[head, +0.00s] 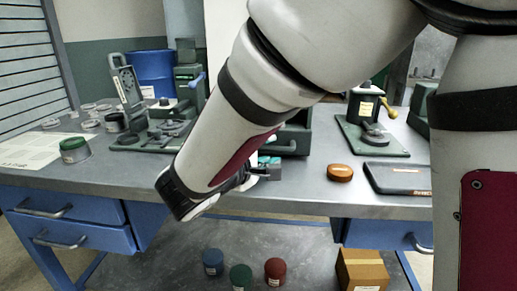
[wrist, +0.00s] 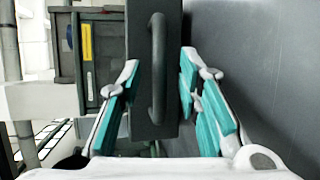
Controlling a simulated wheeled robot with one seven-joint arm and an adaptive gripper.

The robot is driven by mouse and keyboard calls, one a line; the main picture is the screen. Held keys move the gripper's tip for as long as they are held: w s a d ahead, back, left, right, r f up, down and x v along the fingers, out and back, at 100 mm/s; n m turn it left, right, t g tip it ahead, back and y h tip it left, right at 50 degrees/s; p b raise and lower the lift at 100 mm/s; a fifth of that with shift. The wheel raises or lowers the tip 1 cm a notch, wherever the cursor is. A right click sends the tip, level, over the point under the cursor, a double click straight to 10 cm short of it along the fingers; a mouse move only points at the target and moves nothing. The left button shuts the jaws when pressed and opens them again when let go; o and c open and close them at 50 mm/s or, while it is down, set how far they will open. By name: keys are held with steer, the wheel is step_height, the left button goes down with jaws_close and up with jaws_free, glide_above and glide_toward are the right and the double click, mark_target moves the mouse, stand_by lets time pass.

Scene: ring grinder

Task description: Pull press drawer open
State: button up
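The press drawer front is a dark grey panel (wrist: 140,110) with a bar handle (wrist: 157,70), upright in the wrist view. My gripper (wrist: 159,75) is open, with teal-padded fingers on either side of the panel and handle. The handle lies between the fingers, and I see no clear contact. In the head view the dark green press body (head: 297,135) is partly hidden behind my arm, and my gripper (head: 268,168) is mostly hidden by my wrist. I cannot tell how far the drawer is out.
An orange-brown round object (head: 340,172) and a dark flat tray (head: 398,178) lie right on the grey bench (head: 105,175). A green-based device (head: 372,138) stands behind them. A green-lidded jar (head: 74,150) is at left. Blue drawers (head: 70,215) and several small containers are below.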

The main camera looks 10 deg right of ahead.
steer(key=v, duration=1)
steer(key=s+d+f+m+g, duration=0.1)
steer(key=s+d+m+g, duration=0.6)
steer(key=s+d+g, duration=0.7)
steer(key=s+f+m+t+y, duration=0.1)
steer(key=s+f+m+y, duration=0.15)
steer(key=s+y, duration=0.35)
steer(key=s+f+m+t+y, duration=0.1)
steer(key=s+f+y, duration=0.25)
steer(key=s, duration=0.55)
step_height(320, 180, up, 27)
steer(key=a+t+p, duration=0.1)
steer(key=t+p, duration=0.3)
steer(key=p, duration=2.1)
steer(key=shift+y, duration=0.45)
